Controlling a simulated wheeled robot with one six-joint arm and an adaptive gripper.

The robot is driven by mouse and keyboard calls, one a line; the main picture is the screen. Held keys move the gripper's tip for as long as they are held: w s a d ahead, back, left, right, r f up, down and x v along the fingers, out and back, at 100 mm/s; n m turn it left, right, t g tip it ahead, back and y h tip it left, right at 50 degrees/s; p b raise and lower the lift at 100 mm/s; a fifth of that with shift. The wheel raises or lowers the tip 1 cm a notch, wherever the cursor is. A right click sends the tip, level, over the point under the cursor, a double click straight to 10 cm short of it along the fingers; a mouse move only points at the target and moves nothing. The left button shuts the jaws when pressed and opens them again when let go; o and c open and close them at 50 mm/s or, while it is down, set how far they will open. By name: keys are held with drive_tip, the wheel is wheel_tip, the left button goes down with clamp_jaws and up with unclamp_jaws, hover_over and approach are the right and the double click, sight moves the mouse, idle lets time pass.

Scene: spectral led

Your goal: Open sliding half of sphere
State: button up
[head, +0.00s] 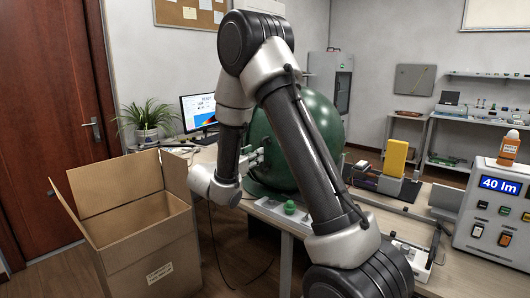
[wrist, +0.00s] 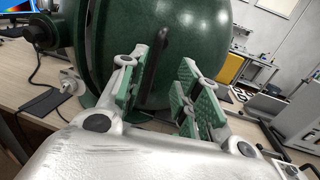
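The large dark green sphere (head: 325,118) stands on the desk, partly hidden behind my arm in the head view. It fills the upper middle of the wrist view (wrist: 200,40), with a dark seam or rim on its left side. A dark upright handle (wrist: 156,50) shows on its surface. My gripper (wrist: 162,72) is open, its green-padded fingers spread on either side of the handle's lower end as seen from the wrist. I cannot tell whether the fingers touch it. In the head view my gripper (head: 254,156) is at the sphere's left side.
An open cardboard box (head: 145,240) stands on the floor at left. A yellow block (head: 394,157) and a control unit (head: 492,215) reading "40 lm" are at right.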

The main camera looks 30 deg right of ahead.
hover_over(262, 168)
drive_tip(key=shift+w+d+f, duration=0.15)
drive_tip(key=shift+w+d, duration=0.05)
drive_tip(key=shift+w, duration=0.1)
clamp_jaws()
